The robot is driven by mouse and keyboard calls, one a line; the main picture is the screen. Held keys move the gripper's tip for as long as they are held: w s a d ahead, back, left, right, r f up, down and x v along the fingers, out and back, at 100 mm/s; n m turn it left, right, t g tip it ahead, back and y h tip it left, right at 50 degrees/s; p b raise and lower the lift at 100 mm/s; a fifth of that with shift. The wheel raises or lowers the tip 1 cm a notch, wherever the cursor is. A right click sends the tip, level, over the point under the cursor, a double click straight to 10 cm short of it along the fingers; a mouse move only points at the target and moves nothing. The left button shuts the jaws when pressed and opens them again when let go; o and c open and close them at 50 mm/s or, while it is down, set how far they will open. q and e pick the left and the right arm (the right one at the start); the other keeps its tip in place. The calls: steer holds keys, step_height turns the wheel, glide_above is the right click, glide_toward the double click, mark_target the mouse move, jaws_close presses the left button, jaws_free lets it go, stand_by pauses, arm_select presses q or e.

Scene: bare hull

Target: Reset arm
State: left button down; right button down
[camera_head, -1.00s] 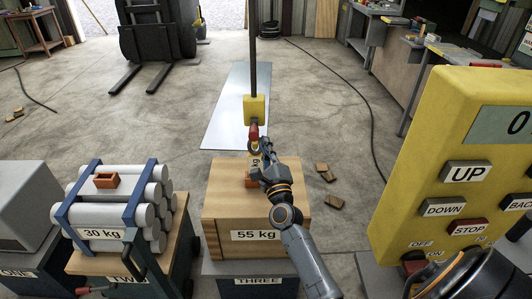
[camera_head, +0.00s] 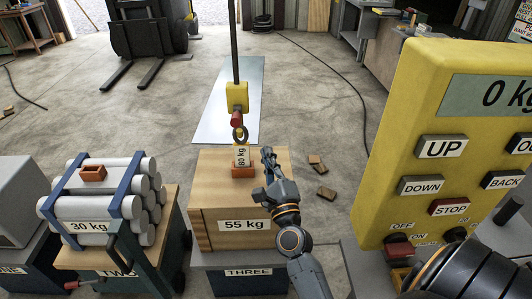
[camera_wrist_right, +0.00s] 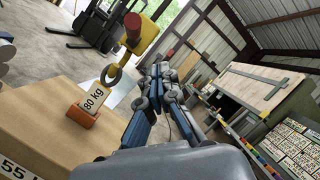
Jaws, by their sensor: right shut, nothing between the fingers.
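My right gripper (camera_head: 268,158) is shut and empty, just right of the crane hook (camera_head: 240,134) and apart from it. In the right wrist view the closed fingers (camera_wrist_right: 155,80) point away, with the hook (camera_wrist_right: 110,75) to their left. The hook hangs under a yellow block (camera_head: 236,96) with a red part, at the top of an 80 kg tag (camera_head: 241,157). The tag stands in an orange bracket (camera_head: 243,172) on the 55 kg wooden crate (camera_head: 204,200). I cannot tell whether the hook is engaged. My left gripper is out of view.
A yellow control panel (camera_head: 425,110) stands at the right, its display reading 0 kg. A 30 kg bundle of pipes (camera_head: 85,210) lies on a cart at the left. Wood scraps (camera_head: 326,193) lie on the floor. A forklift (camera_head: 150,40) stands behind.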

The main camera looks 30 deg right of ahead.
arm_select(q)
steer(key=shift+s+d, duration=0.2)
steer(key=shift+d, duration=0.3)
